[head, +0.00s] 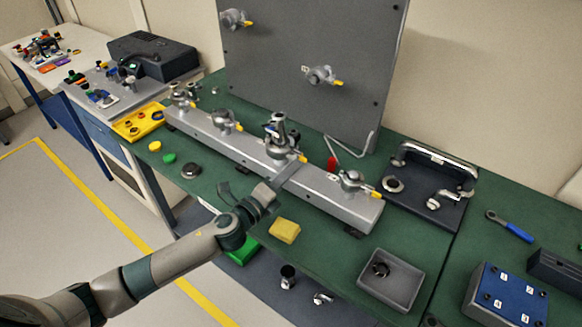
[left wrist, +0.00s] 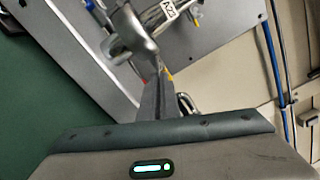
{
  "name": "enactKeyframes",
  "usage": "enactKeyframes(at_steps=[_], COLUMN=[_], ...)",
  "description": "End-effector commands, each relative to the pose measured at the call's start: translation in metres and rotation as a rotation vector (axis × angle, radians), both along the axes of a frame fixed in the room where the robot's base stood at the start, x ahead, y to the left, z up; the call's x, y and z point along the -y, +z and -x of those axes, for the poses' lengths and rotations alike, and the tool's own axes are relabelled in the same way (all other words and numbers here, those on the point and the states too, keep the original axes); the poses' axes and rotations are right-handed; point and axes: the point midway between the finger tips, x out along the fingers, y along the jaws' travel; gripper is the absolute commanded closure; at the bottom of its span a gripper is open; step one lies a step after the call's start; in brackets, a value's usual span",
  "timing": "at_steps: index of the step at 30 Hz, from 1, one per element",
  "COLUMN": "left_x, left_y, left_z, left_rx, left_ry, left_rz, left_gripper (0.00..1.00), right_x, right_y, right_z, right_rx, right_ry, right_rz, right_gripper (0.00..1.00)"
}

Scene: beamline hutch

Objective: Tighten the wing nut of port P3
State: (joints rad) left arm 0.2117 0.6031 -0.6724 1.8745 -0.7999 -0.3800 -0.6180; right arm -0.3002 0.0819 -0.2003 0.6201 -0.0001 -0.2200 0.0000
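The port P3 (head: 278,133) is an upright clamped fitting on the long silver manifold bar (head: 325,192). Its clamp (left wrist: 135,38) fills the upper middle of the left wrist view, beside a white label (left wrist: 168,11) whose text is hard to read. The wing nut (head: 303,158) has a yellow end, which also shows in the left wrist view (left wrist: 169,74). My left gripper (head: 293,167) reaches over the bar. Its fingers are close together, with their tips at the wing nut, and appear closed on it. The fingers hide part of the nut. My right gripper is out of view.
Other clamped ports stand along the bar, one at the right end (head: 352,182). A grey panel (head: 300,40) rises behind. A yellow block (head: 285,231) and a grey bin (head: 391,283) lie in front. A blue-handled tool (head: 512,227) lies right.

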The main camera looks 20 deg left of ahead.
Motion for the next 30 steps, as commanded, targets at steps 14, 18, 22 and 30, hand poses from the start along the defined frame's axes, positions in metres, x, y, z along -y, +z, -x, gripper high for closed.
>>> enactKeyframes(at_steps=[14, 18, 22, 30], left_x=[-0.0004, -0.0004, -0.0002, -0.0007], left_y=[-0.0062, -0.0065, -0.0066, -0.0054], left_z=[0.001, 0.0011, 0.0013, 0.0006], left_rx=[0.054, 0.055, 0.055, 0.056], left_ry=[-0.003, -0.004, -0.004, -0.003], left_rz=[-0.163, -0.167, -0.166, -0.166], left_gripper=[1.0, 1.0, 1.0, 0.89], right_x=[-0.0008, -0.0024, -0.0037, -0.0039], right_y=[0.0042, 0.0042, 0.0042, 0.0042], right_z=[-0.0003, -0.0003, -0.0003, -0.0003], right_rx=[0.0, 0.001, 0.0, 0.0], right_ry=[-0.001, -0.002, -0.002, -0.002], right_rz=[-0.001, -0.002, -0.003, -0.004], right_gripper=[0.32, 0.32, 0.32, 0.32])
